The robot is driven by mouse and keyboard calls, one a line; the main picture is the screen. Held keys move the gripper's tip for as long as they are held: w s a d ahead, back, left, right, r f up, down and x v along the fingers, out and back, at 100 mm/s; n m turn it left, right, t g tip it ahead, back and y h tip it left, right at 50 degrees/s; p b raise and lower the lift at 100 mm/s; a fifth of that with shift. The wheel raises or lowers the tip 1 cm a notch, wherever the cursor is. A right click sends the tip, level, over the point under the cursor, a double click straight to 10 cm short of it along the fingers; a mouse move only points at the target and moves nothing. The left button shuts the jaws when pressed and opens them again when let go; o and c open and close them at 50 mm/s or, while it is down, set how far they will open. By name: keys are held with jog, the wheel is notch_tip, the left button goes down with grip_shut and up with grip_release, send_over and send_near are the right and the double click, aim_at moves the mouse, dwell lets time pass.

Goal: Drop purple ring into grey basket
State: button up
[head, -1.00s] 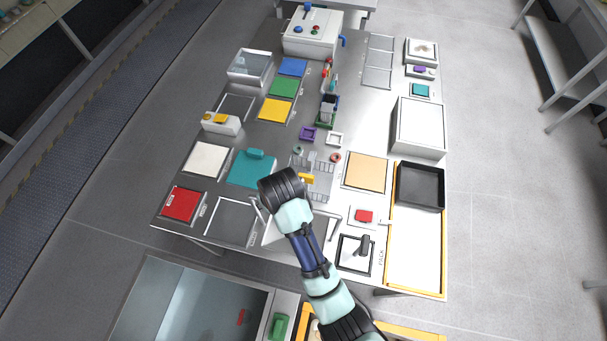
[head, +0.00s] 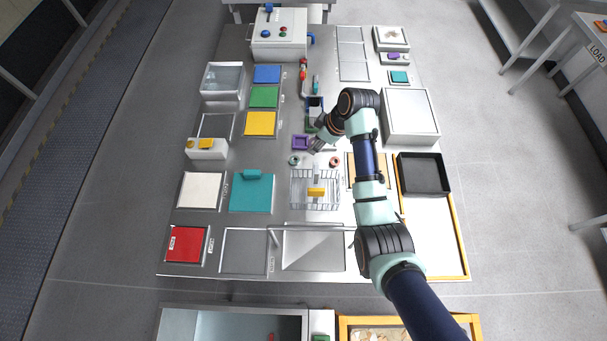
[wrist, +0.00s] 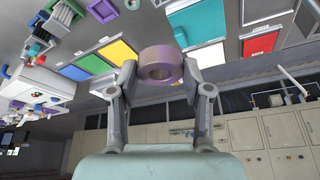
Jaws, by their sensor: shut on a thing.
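In the head view my gripper (head: 314,147) is above the middle of the table, just beyond the basket's far side and close to a purple square piece (head: 300,142). The ring is too small to make out clearly there. The grey basket (head: 298,190) is an open wire one on the table, with a yellow block-like part (head: 316,192) at its middle. I cannot make out the basket in the wrist view.
Two small rings or round pieces, one greenish (head: 294,160) and one reddish (head: 335,162), lie beyond the basket. A teal board (head: 250,195) is left of it. A black tray (head: 424,174) and a white box (head: 410,115) stand to the right.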

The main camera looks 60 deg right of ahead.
jog(key=f+b, duration=0.6)
jog(key=shift+s+f, duration=0.15)
jog(key=shift+s, duration=0.15)
jog(key=o, duration=1.2)
jog(key=shift+o, duration=0.2)
jog(key=v, duration=0.7)
jog(key=shift+r, duration=0.35)
